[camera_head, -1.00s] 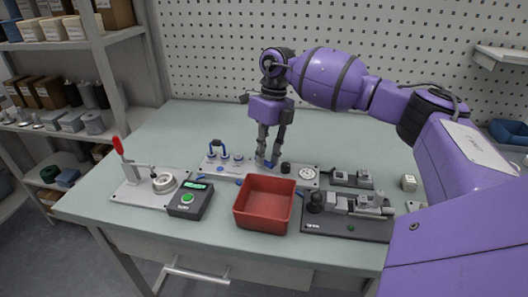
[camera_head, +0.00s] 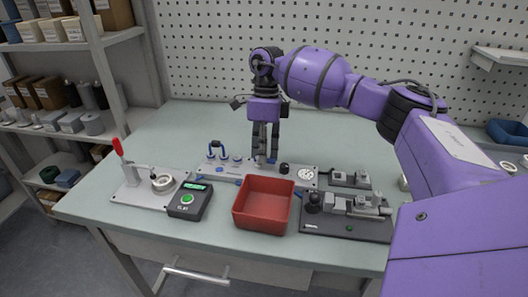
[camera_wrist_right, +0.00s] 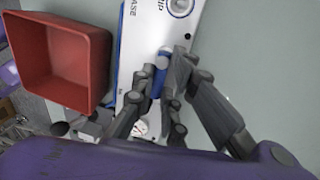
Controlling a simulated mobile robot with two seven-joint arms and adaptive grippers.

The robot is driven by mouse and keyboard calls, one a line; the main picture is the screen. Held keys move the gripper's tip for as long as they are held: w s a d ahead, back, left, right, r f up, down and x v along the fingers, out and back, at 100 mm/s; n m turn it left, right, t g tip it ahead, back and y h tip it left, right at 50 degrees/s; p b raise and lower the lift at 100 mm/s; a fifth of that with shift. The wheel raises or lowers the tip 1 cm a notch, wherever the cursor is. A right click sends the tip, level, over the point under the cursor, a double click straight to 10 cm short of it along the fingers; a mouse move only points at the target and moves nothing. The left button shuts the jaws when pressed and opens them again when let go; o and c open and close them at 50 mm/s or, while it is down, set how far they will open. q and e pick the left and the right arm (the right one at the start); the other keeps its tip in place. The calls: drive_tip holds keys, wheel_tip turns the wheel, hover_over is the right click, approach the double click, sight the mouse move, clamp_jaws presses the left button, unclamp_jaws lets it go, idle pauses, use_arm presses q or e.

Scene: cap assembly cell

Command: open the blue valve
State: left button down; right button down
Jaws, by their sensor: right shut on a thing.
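The blue valve (camera_wrist_right: 159,76) shows in the right wrist view as a blue handle on a white panel (camera_wrist_right: 133,50) with printed letters. My right gripper (camera_wrist_right: 163,70) is shut on the blue valve's handle, with a finger on each side. In the head view, my right gripper (camera_head: 265,158) points straight down at the middle of the same panel, behind the red bin. Its fingers hide most of the valve there. My left gripper is not in view.
A red bin (camera_head: 262,218) stands just in front of the panel. A black knob (camera_head: 284,168) and a gauge (camera_head: 306,174) are right of the fingers. A toggle clamp plate (camera_head: 137,194) and a timer box (camera_head: 188,203) lie to the left, dark fixtures (camera_head: 345,227) to the right.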

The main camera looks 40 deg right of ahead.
drive_tip(key=shift+a, duration=0.1)
drive_tip(key=c, duration=1.8)
unclamp_jaws()
drive_tip(key=shift+r, duration=0.1)
wheel_tip(320, 180, up, 12)
drive_tip(key=w+d, duration=0.1)
drive_tip(key=shift+w+d+f, duration=0.2)
drive_tip(key=shift+w+d, duration=0.05)
drive_tip(key=shift+d, duration=0.15)
